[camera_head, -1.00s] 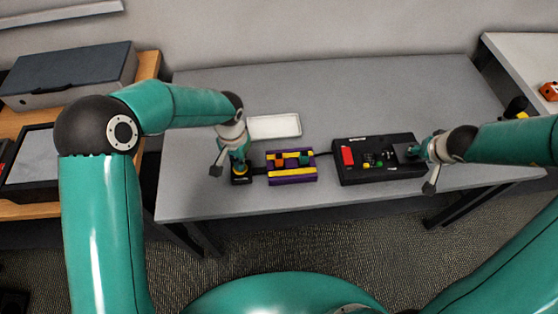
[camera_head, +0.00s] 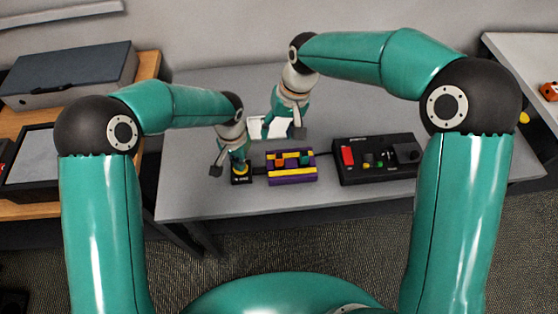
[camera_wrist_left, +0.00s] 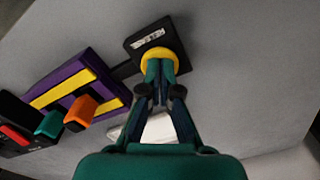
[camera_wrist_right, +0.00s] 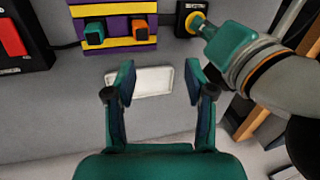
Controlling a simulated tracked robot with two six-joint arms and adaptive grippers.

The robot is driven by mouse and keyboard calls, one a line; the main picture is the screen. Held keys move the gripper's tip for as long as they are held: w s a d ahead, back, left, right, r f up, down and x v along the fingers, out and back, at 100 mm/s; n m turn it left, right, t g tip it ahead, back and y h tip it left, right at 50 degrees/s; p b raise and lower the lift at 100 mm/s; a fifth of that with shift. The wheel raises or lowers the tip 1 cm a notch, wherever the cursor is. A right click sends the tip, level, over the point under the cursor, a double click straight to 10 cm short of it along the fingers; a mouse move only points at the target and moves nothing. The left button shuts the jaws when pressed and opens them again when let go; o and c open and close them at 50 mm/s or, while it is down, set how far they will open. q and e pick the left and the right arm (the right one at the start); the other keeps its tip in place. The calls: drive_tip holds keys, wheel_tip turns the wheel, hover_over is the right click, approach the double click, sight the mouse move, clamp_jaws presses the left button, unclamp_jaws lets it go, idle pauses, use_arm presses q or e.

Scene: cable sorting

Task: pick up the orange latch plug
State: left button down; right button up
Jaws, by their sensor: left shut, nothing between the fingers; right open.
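The orange latch plug (camera_head: 280,161) sits in the purple and yellow rack (camera_head: 292,181), beside a teal plug (camera_head: 304,159). The orange plug (camera_wrist_right: 139,30) shows at the top of the right wrist view, and the plug (camera_wrist_left: 80,112) is at the left in the left wrist view. My right gripper (camera_wrist_right: 158,80) is open and empty, above the white tray (camera_wrist_right: 153,82), behind the rack in the head view. My left gripper (camera_wrist_left: 161,70) is shut and empty, its tips at the yellow round button (camera_wrist_left: 159,58) of a small black box (camera_head: 241,180).
A black console (camera_head: 375,172) with a red switch (camera_head: 348,160) stands right of the rack. A cable joins them. My left arm stands close to the rack's left side. The grey table (camera_head: 420,100) is clear at the back right.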

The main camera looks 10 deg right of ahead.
sight(279, 156)
drive_tip(key=f+h, duration=0.1)
drive_tip(key=f, duration=0.2)
drive_tip(key=f+h, duration=0.1)
drive_tip(key=f, duration=0.7)
drive_tip(key=shift+s+d+f+m+h, duration=0.1)
drive_tip(key=shift+s+f+m+h, duration=0.1)
drive_tip(key=shift+m+h, duration=0.2)
clamp_jaws()
